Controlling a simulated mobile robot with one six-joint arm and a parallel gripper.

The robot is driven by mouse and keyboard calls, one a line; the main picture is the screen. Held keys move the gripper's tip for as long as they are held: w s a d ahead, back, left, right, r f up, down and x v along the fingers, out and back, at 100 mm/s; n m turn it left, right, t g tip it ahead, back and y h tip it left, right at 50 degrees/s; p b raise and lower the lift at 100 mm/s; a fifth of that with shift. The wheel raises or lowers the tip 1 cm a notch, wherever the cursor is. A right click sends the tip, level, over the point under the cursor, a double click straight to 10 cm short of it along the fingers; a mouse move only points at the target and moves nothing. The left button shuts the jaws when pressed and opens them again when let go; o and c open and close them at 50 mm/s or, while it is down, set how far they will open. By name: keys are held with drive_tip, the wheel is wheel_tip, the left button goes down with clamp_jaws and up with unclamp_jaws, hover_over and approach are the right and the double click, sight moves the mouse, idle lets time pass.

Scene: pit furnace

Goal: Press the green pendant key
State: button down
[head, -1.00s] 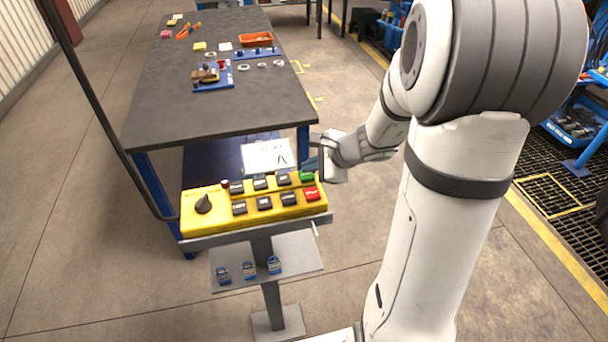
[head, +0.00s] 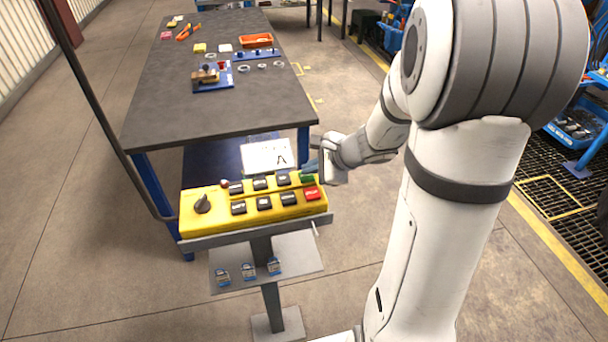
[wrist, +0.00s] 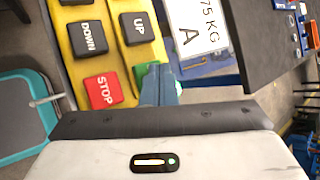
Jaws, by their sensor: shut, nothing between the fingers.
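The yellow pendant (head: 222,214) stands in front of me with two rows of keys and a black rotary knob (head: 203,203). The green key (head: 307,179) is at the right end of its back row, behind the red STOP key (head: 312,194). My gripper (head: 312,167) is shut and empty, right at the green key. In the wrist view the shut fingers (wrist: 157,80) cover most of the green key (wrist: 140,76), leaving a green strip beside them. I cannot tell whether they touch it. The red STOP key (wrist: 103,90) is nearby.
The UP (wrist: 138,29) and DOWN (wrist: 88,38) keys are close by. A white card (head: 268,156) stands behind the pendant. A shelf (head: 300,262) with several padlocks is below. A dark workbench (head: 190,110) with parts lies beyond.

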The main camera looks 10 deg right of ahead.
sight(311, 177)
idle(0.4)
drive_tip(key=shift+r+p, duration=0.55)
drive_tip(key=shift+r, duration=0.2)
wheel_tip(311, 177, up, 5)
drive_tip(key=p, duration=0.4)
drive_tip(key=shift+r, duration=0.1)
